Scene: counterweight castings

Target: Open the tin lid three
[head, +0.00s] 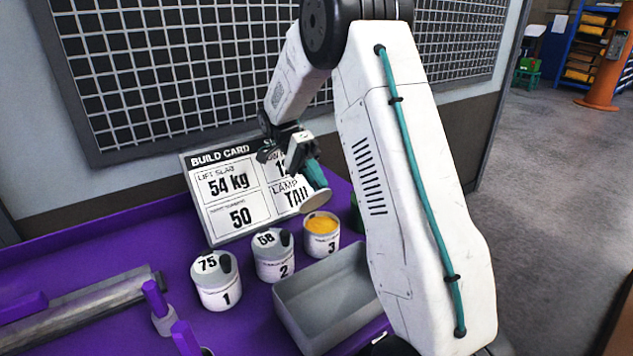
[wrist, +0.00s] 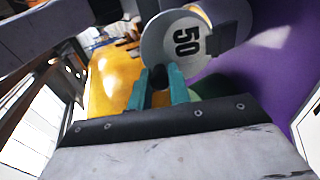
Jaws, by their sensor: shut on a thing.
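Tin three (head: 321,244) stands on the purple bench with its top open, showing orange-yellow contents (head: 322,223). My gripper (head: 314,175) is shut on the lid's dark knob, with teal fingers on either side. In the wrist view the gripper (wrist: 159,86) holds the lid (wrist: 168,42), whose face reads "50". The far part of the gripper is partly hidden behind the wrist in the head view.
Tin two (head: 275,262) and tin one (head: 217,287) stand lidded to the left. A grey open tray (head: 290,292) lies in front of tin three. The build card (head: 222,212) stands behind.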

